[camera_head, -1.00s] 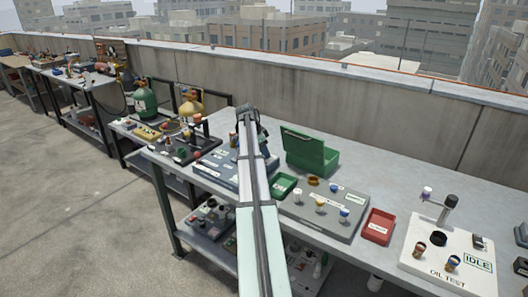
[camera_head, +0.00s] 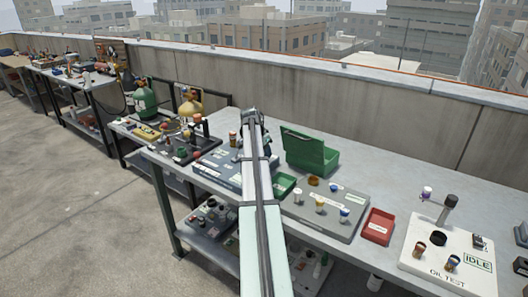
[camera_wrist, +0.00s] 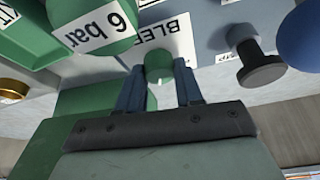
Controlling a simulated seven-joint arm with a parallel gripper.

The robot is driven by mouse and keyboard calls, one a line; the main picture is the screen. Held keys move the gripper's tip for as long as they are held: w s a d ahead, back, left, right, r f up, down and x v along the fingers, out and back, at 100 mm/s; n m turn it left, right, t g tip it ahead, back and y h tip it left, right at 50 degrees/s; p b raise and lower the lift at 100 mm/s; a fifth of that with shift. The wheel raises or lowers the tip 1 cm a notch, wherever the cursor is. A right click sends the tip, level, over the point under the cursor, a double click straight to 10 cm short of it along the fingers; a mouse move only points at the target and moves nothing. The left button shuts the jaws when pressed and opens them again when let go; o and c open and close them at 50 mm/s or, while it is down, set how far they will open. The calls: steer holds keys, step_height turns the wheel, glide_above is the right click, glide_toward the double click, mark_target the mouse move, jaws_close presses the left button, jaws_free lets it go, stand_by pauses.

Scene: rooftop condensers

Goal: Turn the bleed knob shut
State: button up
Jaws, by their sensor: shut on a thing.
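The green bleed knob (camera_wrist: 158,62) is in the wrist view, below a white label (camera_wrist: 160,38) on which "BLE" can be read. My gripper (camera_wrist: 159,76) has its two blue fingers on either side of this knob and is shut on it. How far the knob is turned cannot be told. In the head view my arm reaches over the blue-grey panel (camera_head: 213,167) on the bench and hides the knob and the fingertips.
In the wrist view, a green part with a "6 bar" label (camera_wrist: 98,30), a dark knob (camera_wrist: 258,58) and a blue rounded part (camera_wrist: 303,35) are close by. In the head view, an open green box (camera_head: 312,158) and a red tray (camera_head: 378,227) stand right of my arm.

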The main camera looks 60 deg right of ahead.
steer(key=n+t, duration=0.1)
steer(key=n, duration=0.1)
steer(key=n+t, duration=0.1)
steer(key=n, duration=0.2)
steer(key=shift+s+n, duration=0.2)
steer(key=shift+n, duration=0.1)
steer(key=n+t, duration=0.1)
steer(key=n, duration=0.1)
steer(key=n+t+y, duration=0.1)
steer(key=n, duration=0.2)
steer(key=shift+d+n+y, duration=0.1)
steer(key=shift+n+y, duration=0.2)
steer(key=shift+n, duration=0.3)
steer(key=o, duration=1)
steer(key=shift+o, duration=0.2)
steer(key=v, duration=1.4)
steer(key=shift+s+f, duration=0.15)
